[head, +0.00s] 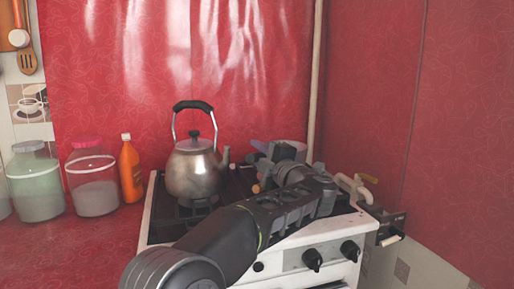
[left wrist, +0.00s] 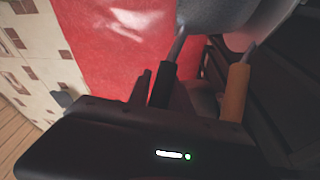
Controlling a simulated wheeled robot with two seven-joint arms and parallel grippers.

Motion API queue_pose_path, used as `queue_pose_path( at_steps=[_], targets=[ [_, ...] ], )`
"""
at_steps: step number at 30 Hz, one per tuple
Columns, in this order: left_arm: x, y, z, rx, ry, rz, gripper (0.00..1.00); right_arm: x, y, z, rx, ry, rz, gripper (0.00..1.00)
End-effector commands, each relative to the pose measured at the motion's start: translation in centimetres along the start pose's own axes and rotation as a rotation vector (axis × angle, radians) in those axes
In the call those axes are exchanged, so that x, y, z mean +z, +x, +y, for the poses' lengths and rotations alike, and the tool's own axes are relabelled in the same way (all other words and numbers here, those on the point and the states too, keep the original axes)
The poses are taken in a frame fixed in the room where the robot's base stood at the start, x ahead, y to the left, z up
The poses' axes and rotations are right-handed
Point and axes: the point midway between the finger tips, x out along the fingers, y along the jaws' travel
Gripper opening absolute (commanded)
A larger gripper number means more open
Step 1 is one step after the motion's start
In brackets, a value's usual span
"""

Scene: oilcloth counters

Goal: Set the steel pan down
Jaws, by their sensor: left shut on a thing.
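My left arm reaches in over the white stove (head: 290,238). Its gripper (head: 258,172) is at the back of the cooktop, right of the kettle. In the left wrist view, the two fingers (left wrist: 212,52) reach up to a grey metal surface, which I take to be the steel pan (left wrist: 215,14). The gripper is shut on the pan. In the head view only a small grey part of the pan (head: 291,146) seems to show behind the gripper, and the arm hides most of it. I cannot tell whether its base touches the stove. My right gripper is in neither view.
A steel kettle (head: 193,172) with a black handle stands on the left burner, close to the gripper. An orange bottle (head: 130,171) and lidded jars (head: 93,182) stand on the red counter to the left. A pale pipe with a tap (head: 356,187) is at right.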

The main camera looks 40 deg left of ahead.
Motion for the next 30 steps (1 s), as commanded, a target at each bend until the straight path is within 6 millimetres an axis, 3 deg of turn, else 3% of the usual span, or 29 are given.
queue_pose_path(
  at_steps=[10, 11, 18, 30],
  targets=[
    [0.01, -0.09, -0.40, 0.006, -0.008, 0.001, 0.00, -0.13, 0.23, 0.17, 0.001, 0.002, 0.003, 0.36],
    [0.16, -0.10, -0.76, 0.001, 0.000, -0.001, 0.27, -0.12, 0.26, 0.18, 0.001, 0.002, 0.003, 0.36],
    [0.15, -0.09, -0.74, 0.001, 0.000, -0.001, 0.47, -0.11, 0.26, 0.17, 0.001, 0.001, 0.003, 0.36],
    [0.21, -0.71, -0.70, 0.001, -0.001, -0.002, 0.47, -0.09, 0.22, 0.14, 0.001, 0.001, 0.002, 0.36]
  ],
)
